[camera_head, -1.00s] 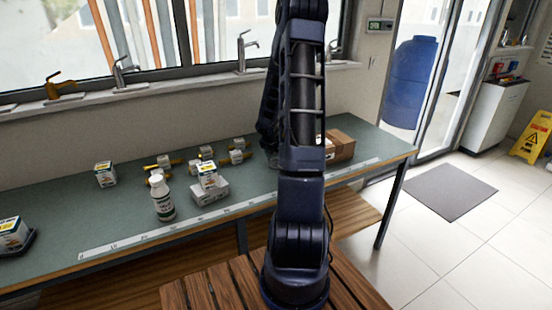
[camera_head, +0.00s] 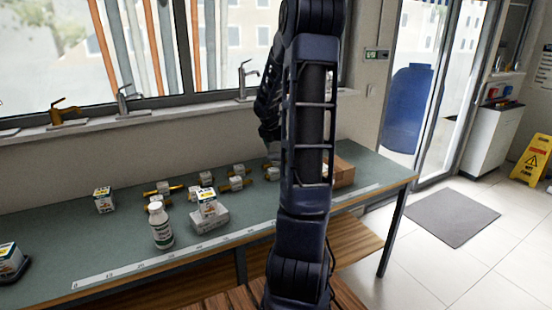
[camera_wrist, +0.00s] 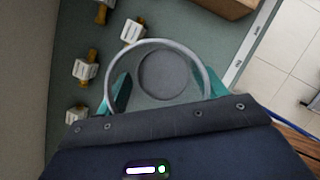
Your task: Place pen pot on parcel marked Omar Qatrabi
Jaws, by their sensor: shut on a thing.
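In the wrist view I look down into the round grey pen pot (camera_wrist: 165,75), which has a pale rim and looks empty. My gripper (camera_wrist: 167,90) has its teal fingers on opposite sides of the pot and is shut on it. The bench shows below the pot. A brown cardboard parcel (camera_head: 344,171) sits at the right end of the bench, partly hidden behind my arm. It also shows at the top of the wrist view (camera_wrist: 228,5), apart from the pot. No name on it can be read. My arm hides the gripper and pot in the head view.
The green bench (camera_head: 120,235) carries a white bottle (camera_head: 160,228), a small box on a grey-white carton (camera_head: 211,220), several white-tagged brass fittings and another small box (camera_head: 103,200). A ruler strip (camera_head: 130,268) runs along the front edge. Taps line the windowsill behind.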

